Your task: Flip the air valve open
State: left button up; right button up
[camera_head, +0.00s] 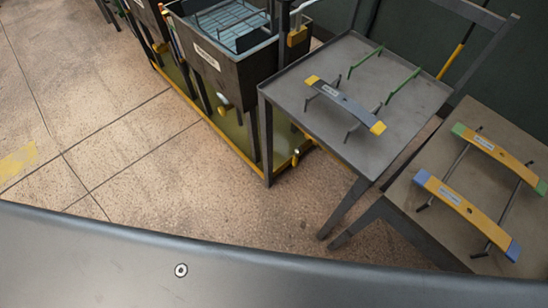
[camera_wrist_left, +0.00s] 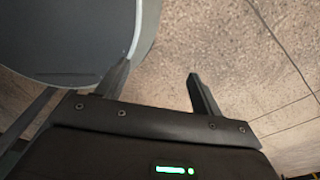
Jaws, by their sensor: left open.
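I cannot make out for certain which part is the air valve. A yellow block-like fitting (camera_head: 297,36) sits on a post at the right side of a dark tank. A small yellow-and-white knob (camera_head: 224,108) is on the tank's front, and another yellow fitting (camera_head: 296,158) is low by the table leg. My left gripper (camera_wrist_left: 158,72) is open and empty over bare floor in the left wrist view, with no valve between its fingers. Neither gripper shows in the head view.
The dark tank (camera_head: 190,42) holds a blue grid rack. A grey metal table (camera_head: 375,90) carries a yellow-ended bar and green rods. Another table (camera_head: 525,115) at right holds two yellow bars.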

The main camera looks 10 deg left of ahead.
aim_at(296, 156)
jog(key=z, duration=2.25)
jog(key=k, duration=0.7)
jog(key=u, duration=2.7)
jog(key=i, duration=0.5)
jog(key=u, duration=0.1)
